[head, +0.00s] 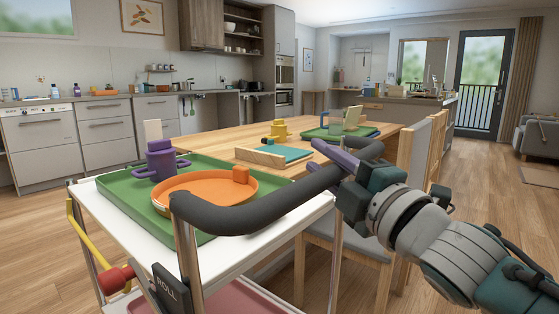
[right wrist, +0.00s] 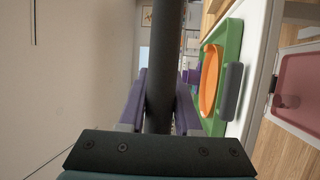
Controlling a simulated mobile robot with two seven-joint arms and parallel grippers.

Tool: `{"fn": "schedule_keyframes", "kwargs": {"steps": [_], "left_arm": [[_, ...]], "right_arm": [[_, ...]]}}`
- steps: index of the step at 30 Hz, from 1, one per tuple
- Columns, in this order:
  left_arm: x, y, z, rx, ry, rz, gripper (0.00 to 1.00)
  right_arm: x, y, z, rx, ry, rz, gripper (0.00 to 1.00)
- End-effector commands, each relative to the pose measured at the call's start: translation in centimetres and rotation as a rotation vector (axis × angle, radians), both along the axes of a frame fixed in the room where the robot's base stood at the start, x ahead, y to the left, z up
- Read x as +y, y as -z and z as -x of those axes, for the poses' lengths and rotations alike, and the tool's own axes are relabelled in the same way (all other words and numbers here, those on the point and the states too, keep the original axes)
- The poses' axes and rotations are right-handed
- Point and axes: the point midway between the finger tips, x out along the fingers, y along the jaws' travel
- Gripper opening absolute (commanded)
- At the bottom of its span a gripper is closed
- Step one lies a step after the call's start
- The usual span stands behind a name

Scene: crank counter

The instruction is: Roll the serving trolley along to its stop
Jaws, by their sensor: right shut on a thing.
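The serving trolley (head: 103,217) stands close in front of me, with a white top and a thick dark push handle (head: 255,215) along its near side. My right gripper (head: 335,163) is shut on this handle near its right end. In the right wrist view, the purple fingers lie on both sides of the dark bar (right wrist: 163,60). A green tray (head: 118,196) on the trolley top carries an orange round dish (head: 205,190) and a purple two-handled pot (head: 160,160). My left gripper is not in view. No stop can be made out.
A wooden table (head: 220,143) stands just beyond the trolley, with a teal board, a yellow pot and another green tray on it. A chair (head: 345,235) is at the right of the trolley. Open wooden floor (head: 488,215) lies farther right.

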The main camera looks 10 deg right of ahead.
Motion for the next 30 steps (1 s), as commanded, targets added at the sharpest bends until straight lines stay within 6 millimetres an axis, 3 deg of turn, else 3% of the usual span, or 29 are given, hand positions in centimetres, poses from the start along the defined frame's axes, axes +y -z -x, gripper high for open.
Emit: {"fn": "schedule_keyframes", "kwargs": {"steps": [6, 7, 15, 24, 30], "left_arm": [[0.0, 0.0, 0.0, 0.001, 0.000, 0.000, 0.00], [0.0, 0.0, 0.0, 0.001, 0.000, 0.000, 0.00], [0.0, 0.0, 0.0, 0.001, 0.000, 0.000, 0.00], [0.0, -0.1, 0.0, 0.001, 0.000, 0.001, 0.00], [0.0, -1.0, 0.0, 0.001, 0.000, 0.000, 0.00]], "right_arm": [[0.0, 0.0, 0.0, 0.001, 0.001, -0.001, 0.00], [0.0, 0.0, 0.0, 0.001, 0.001, -0.001, 0.33], [0.0, 0.0, 0.0, 0.000, 0.000, 0.000, 0.62], [-0.1, 0.1, 0.3, 0.001, 0.001, 0.000, 0.62], [-1.0, 0.5, 3.0, 0.005, 0.001, 0.001, 0.62]]}}
